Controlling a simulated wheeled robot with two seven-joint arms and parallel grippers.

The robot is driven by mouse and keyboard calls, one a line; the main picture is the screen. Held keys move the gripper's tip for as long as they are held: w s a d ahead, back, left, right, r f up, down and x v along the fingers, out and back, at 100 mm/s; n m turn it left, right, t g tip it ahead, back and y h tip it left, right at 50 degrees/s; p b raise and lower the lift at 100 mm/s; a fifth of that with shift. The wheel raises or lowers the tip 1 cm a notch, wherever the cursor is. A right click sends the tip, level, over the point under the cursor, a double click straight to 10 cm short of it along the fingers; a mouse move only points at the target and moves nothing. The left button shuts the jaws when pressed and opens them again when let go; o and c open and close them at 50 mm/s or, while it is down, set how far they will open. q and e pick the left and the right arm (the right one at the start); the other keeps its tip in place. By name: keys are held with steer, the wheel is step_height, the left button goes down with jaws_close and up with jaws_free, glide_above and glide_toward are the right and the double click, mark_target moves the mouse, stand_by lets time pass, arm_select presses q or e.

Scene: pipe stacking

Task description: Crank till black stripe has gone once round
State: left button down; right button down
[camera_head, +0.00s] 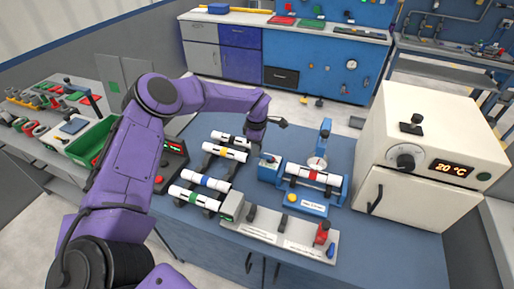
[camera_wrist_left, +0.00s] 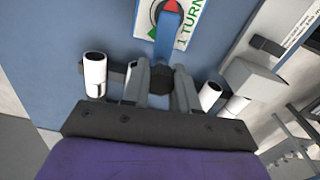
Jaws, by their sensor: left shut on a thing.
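A blue crank arm (camera_wrist_left: 168,38) rises over a white panel marked "1 TURN" (camera_wrist_left: 187,30) in the left wrist view. Its black knob (camera_wrist_left: 159,80) sits between the fingers of my left gripper (camera_wrist_left: 161,90), which is shut on it. In the head view my left gripper (camera_head: 260,136) is beside the small blue box (camera_head: 268,166), left of the blue stand. A white pipe with a red band (camera_head: 314,173) lies level on that stand. I cannot make out the black stripe clearly. My right gripper is in neither view.
White pipes with coloured bands (camera_head: 205,180) lie on racks at the left. A grey fixture (camera_head: 280,235) with a red part is in front. A white oven (camera_head: 430,150) reading 20 °C stands right. A green bin (camera_head: 92,142) is far left.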

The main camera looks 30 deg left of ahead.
arm_select(q)
steer(key=d+n+b, duration=0.3)
steer(key=n+b, duration=0.4)
steer(key=n, duration=0.2)
steer(key=d+n+b, duration=0.3)
steer(key=n+b, duration=0.4)
steer(key=n, duration=0.3)
steer(key=d+n+b, duration=0.4)
steer(key=n+b, duration=0.3)
steer(key=n, duration=0.2)
steer(key=shift+f+n+b, duration=0.3)
steer(key=shift+f, duration=0.1)
steer(key=shift+w+r+n+b, duration=0.1)
steer(key=shift+w+n+b, duration=0.4)
steer(key=shift+n, duration=0.4)
steer(key=shift+w+r+n+b, duration=0.1)
steer(key=shift+w+n+b, duration=0.35)
steer(key=shift+n, duration=0.45)
steer(key=shift+s, duration=0.1)
